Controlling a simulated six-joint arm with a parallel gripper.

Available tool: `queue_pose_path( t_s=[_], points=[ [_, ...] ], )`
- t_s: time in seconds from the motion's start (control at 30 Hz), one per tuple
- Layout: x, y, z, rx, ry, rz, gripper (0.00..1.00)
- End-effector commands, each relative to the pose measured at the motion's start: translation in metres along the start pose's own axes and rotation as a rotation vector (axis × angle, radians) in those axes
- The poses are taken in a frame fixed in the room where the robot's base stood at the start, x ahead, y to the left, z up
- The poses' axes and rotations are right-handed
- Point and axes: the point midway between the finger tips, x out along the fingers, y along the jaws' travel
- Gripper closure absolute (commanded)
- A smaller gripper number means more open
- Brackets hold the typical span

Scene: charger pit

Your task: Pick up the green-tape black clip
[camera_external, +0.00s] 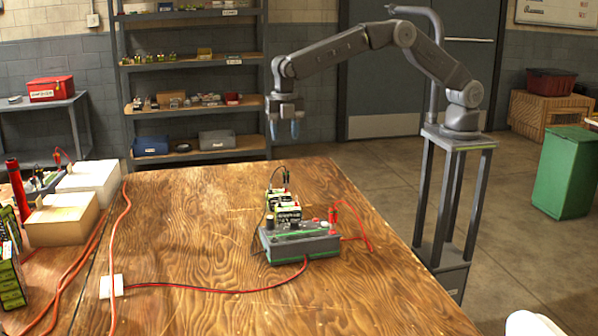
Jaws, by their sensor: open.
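A grey charger box (300,246) with green trim sits on the wooden table. Thin black leads (264,226) run up the left side and over the blocks. The green-tape black clip is too small to tell apart among these dark parts. A red clip or plug (333,215) stands at the charger's right end, with a red lead looping from it. My gripper (284,131), with blue fingertips, is open and empty. It hangs pointing down, high above the blocks in the picture and apart from everything.
A red cable (215,291) runs from the charger to a white socket block (112,287). Orange cords (117,225) cross the table's left side near cardboard boxes (62,219). The wooden table (190,215) is clear left of the charger. Shelves (190,101) stand behind.

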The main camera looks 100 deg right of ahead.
Motion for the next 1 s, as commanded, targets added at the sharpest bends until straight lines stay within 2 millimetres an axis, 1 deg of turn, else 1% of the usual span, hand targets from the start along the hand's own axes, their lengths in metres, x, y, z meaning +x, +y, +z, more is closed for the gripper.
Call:
queue_pose_path(
  t_s=[0.17, 0.3, 0.4, 0.5, 0.67, 0.73, 1.0],
  points=[
    [0.028, -0.001, 0.0, -0.004, -0.001, -0.006, 0.53],
    [0.056, -0.001, 0.0, -0.003, -0.001, -0.006, 0.53],
    [0.071, 0.0, 0.0, -0.002, -0.001, -0.004, 0.53],
    [0.081, 0.0, 0.0, -0.002, 0.0, -0.002, 0.53],
    [0.088, -0.001, 0.001, -0.001, 0.0, -0.001, 0.53],
    [0.093, -0.001, 0.001, -0.001, 0.0, -0.002, 0.53],
    [0.131, -0.003, 0.003, -0.001, -0.001, -0.003, 0.53]
  ],
)
